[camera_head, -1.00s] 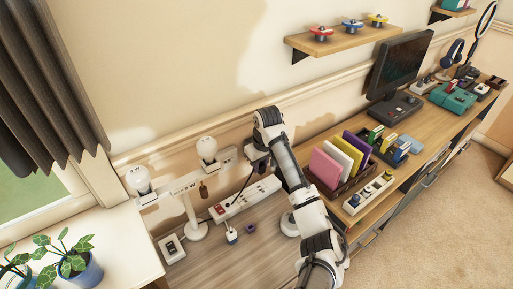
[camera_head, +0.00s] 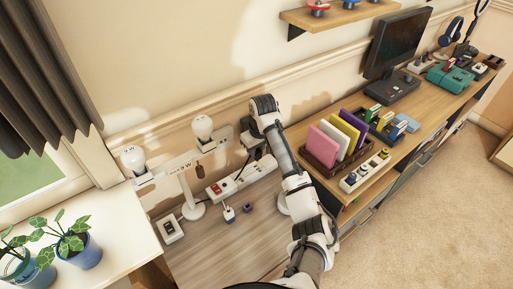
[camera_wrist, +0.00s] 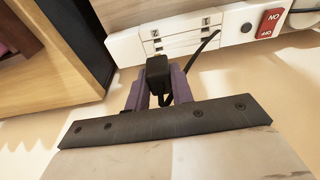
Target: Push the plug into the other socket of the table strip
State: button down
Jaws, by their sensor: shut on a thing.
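My gripper (camera_wrist: 158,88) is shut on a black plug (camera_wrist: 157,70), held between its two purple fingers in the wrist view. A black cord runs from the plug toward the upper right, across the strip. In the head view my gripper (camera_head: 256,150) is over the strip's right, wall-side end, and the strip (camera_head: 228,188) runs along the back of the table. The plug's tip is hidden, so I cannot tell whether it touches a socket.
A rack of coloured folders (camera_head: 322,153) is on the raised desk at right. The table front is bare.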

aim_at(257, 167)
jog(key=shift+f+b, duration=0.45)
jog(key=shift+f, duration=0.95)
jog(key=shift+p, duration=0.95)
dwell(0.5)
jog(key=shift+f+b, duration=0.65)
jog(key=shift+f, duration=0.75)
jog(key=c, duration=1.1)
grip_release()
jog(key=shift+c, duration=0.2)
jog(key=shift+r, duration=0.1)
notch_tip(257, 167, up, 13)
jog(key=s+d, duration=0.1)
jog(key=shift+s+r, duration=0.2)
jog(key=shift+s, duration=0.15)
